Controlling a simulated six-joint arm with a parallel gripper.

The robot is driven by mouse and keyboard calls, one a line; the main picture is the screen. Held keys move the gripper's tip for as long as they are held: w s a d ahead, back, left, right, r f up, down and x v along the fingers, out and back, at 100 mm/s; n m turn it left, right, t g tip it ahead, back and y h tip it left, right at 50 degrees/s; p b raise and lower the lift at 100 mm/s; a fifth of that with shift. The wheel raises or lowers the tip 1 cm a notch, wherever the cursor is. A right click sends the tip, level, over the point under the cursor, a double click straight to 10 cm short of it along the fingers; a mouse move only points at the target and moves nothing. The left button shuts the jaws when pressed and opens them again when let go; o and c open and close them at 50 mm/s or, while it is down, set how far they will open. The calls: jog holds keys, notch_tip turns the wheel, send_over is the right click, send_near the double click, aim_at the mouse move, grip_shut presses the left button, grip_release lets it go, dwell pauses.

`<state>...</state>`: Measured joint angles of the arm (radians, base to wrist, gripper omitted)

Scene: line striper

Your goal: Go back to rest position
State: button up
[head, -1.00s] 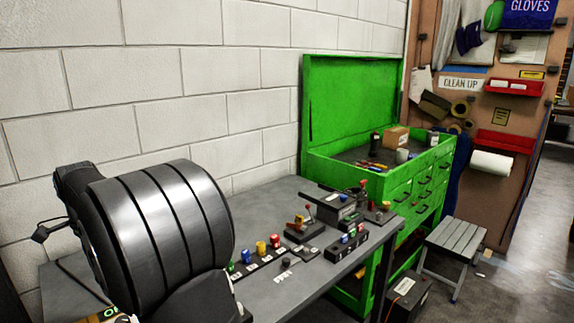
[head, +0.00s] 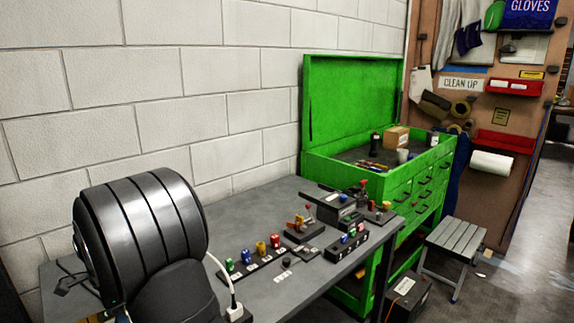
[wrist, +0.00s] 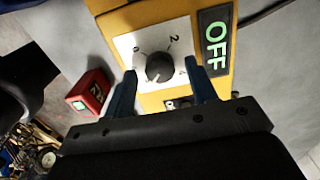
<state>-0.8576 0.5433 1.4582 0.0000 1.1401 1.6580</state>
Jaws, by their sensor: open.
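In the wrist view my gripper (wrist: 163,90) is open, with its two blue fingers spread apart. Between and beyond the fingertips is a round dark knob (wrist: 159,67) on a white dial plate with numbers. The plate is on a yellow box (wrist: 118,22) with a black OFF label (wrist: 215,42) in pale green letters. Nothing is held between the fingers. I cannot tell whether the fingers touch the box. In the head view the dark rounded links of my arm fill the lower left, and my gripper is hidden there.
A red block (wrist: 90,92) sits left of the yellow box. In the head view a grey bench (head: 252,294) holds a row of coloured parts (head: 260,248) and small devices (head: 343,243). A green tool chest (head: 378,155) stands behind, with a stool (head: 452,245) at right.

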jog(key=n, duration=0.4)
jog(key=shift+f, duration=0.3)
jog(key=n, duration=0.9)
jog(key=shift+n, duration=2.6)
